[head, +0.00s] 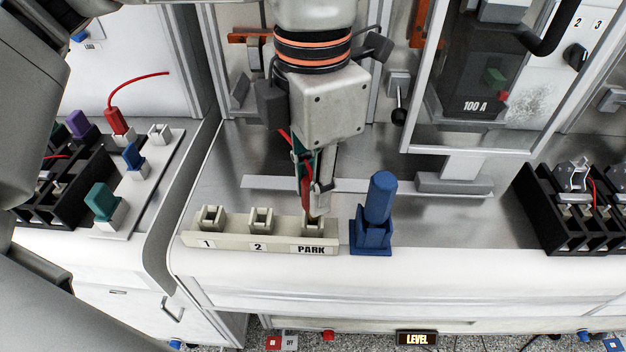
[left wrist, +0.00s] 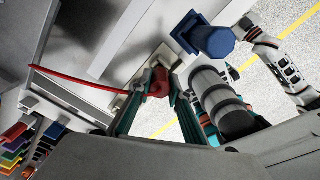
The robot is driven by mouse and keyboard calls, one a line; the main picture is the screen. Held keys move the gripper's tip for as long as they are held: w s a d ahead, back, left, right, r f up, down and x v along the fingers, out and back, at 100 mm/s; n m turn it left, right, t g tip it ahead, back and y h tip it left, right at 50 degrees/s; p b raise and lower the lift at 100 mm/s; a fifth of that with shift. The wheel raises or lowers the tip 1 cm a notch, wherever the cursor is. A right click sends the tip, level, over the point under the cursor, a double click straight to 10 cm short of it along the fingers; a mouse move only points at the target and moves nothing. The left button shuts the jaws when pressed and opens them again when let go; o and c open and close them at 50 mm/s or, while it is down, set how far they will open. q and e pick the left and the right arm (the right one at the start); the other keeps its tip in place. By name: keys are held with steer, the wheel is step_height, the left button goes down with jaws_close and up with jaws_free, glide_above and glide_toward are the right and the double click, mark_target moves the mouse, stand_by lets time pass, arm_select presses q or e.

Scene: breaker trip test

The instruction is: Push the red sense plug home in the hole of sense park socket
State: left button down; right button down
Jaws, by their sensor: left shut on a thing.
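The red sense plug (head: 306,191) is between the fingers of my left gripper (head: 316,190), upright over the sense park socket (head: 313,229), the rightmost socket on the cream strip. Its lower end meets the socket mouth; how deep it sits I cannot tell. In the left wrist view the red plug (left wrist: 158,84) is clasped by the teal-edged fingers of my left gripper (left wrist: 152,92), with its red lead running left. The fingers hide part of the plug and socket.
Sockets 1 (head: 211,218) and 2 (head: 261,220) are empty on the strip. A blue holder with a blue-handled tool (head: 379,200) stands close right of PARK. A clear-windowed door (head: 480,110) is behind right. Black terminal blocks (head: 570,215) stand at far right.

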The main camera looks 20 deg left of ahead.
arm_select(q)
steer(key=shift+f+b, duration=0.3)
steer(key=shift+f, duration=0.25)
steer(key=c, duration=1.8)
jaws_free()
steer(key=shift+r, duration=0.2)
step_height(320, 180, up, 12)
steer(key=shift+f, duration=0.1)
